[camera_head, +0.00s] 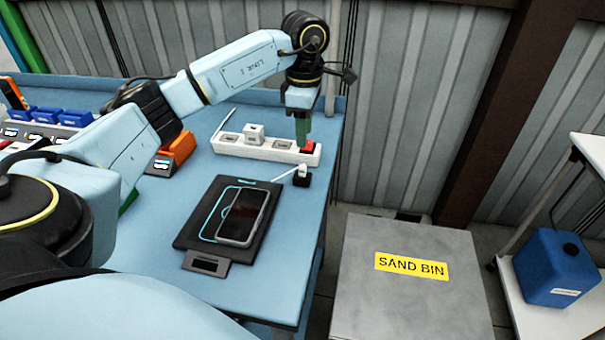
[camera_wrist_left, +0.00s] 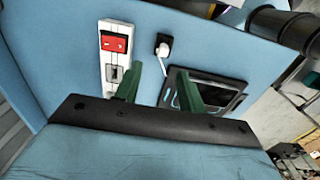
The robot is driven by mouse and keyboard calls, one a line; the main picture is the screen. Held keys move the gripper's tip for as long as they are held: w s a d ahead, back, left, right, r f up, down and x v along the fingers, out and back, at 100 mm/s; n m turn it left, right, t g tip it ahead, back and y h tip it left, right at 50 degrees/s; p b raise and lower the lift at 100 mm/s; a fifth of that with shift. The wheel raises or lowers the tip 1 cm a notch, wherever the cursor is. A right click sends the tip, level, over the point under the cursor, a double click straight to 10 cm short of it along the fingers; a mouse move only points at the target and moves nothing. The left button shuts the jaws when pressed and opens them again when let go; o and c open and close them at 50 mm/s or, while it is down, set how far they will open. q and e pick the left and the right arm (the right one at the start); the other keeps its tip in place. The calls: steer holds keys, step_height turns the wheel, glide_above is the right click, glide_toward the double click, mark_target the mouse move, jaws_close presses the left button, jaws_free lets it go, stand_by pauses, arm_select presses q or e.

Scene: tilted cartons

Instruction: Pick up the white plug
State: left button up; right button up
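A small white plug (camera_head: 301,171) with a white cable sits at a small black block (camera_head: 302,180) on the blue table, in front of the right end of a white power strip (camera_head: 265,150). In the left wrist view the plug (camera_wrist_left: 165,50) lies ahead of my left gripper (camera_wrist_left: 160,70), whose two green fingers are apart with nothing held between them. In the head view my left gripper (camera_head: 303,132) points down over the red switch (camera_head: 307,146) of the strip, behind the plug. Whether it touches the switch is unclear. My right gripper is not in view.
A white cube (camera_head: 254,133) sits on the strip. A phone (camera_head: 243,215) lies on a black pad (camera_head: 190,238) in front of the plug. Orange and blue items (camera_head: 75,118) stand left. The table's right edge is close; a sand bin (camera_head: 410,300) stands beyond.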

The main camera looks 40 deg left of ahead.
mark_target(303, 166)
arm_select(q)
step_height(303, 166, down, 4)
steer(key=shift+r, duration=0.25)
steer(key=shift+s+f, duration=0.2)
steer(key=shift+f, duration=1.15)
steer(key=shift+s+f, duration=0.15)
steer(key=shift+f, duration=1.2)
steer(key=shift+d, duration=0.1)
steer(key=shift+c, duration=0.4)
jaws_close()
